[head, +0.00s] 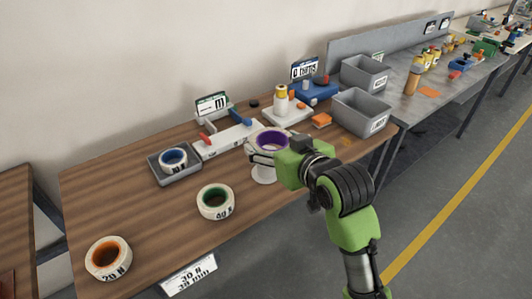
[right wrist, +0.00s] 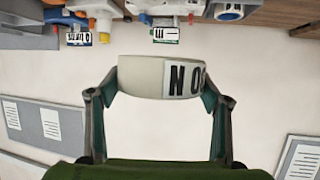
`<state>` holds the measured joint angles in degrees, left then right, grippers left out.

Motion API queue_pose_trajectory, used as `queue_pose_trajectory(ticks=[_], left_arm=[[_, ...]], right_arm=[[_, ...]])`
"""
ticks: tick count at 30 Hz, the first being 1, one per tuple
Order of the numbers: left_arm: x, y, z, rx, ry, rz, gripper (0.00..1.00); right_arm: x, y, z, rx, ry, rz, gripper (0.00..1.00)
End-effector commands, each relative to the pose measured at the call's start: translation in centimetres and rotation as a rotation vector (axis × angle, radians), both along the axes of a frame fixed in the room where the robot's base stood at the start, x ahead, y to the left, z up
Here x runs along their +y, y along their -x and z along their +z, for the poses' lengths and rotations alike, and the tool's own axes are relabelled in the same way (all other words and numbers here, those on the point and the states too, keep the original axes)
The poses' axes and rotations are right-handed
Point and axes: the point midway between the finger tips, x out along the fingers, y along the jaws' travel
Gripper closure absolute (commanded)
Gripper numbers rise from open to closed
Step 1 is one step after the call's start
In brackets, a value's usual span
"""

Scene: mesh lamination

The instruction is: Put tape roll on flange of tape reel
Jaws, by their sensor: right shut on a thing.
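My right gripper (head: 270,148) is shut on a white tape roll with a purple core (head: 257,145). The same roll shows in the right wrist view (right wrist: 145,77), pinched at both ends between the fingers, with black lettering on its side. In the head view the roll is held with its hole facing up, directly above or in front of a white round-based piece (head: 264,174), possibly the tape reel. The roll hides the top of that piece, and I cannot tell whether they touch. My left gripper is out of view.
On the wooden table (head: 150,235) lie a green-core roll (head: 216,212) and an orange-core roll (head: 93,259). A blue-core roll (head: 183,160) sits in a grey tray (head: 158,175). A white fixture (head: 225,143) and grey bins (head: 350,112) stand behind.

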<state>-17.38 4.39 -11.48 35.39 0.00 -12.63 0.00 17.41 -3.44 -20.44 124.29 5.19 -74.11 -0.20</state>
Motion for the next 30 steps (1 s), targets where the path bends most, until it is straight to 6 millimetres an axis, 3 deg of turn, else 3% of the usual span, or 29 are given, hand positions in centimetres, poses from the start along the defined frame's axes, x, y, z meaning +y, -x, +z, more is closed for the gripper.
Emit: queue_pose_trajectory(ticks=[11, 15, 21, 26, 30], left_arm=[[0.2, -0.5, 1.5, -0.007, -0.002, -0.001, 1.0], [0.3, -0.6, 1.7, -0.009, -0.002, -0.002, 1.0], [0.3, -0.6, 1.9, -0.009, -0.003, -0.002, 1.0], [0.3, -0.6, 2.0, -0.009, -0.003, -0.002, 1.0], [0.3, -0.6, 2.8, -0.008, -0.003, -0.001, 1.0]], right_arm=[[1.0, -7.9, -3.3, 0.0, 0.0, 0.001, 0.56], [1.2, -10.1, -6.1, 0.004, 0.002, 0.0, 0.56], [1.5, -12.0, -8.3, -0.002, 0.0, 0.0, 0.56], [1.5, -12.6, -9.1, -0.001, 0.0, 0.0, 0.56], [1.6, -12.8, -10.9, 0.003, 0.0, 0.001, 0.56]])
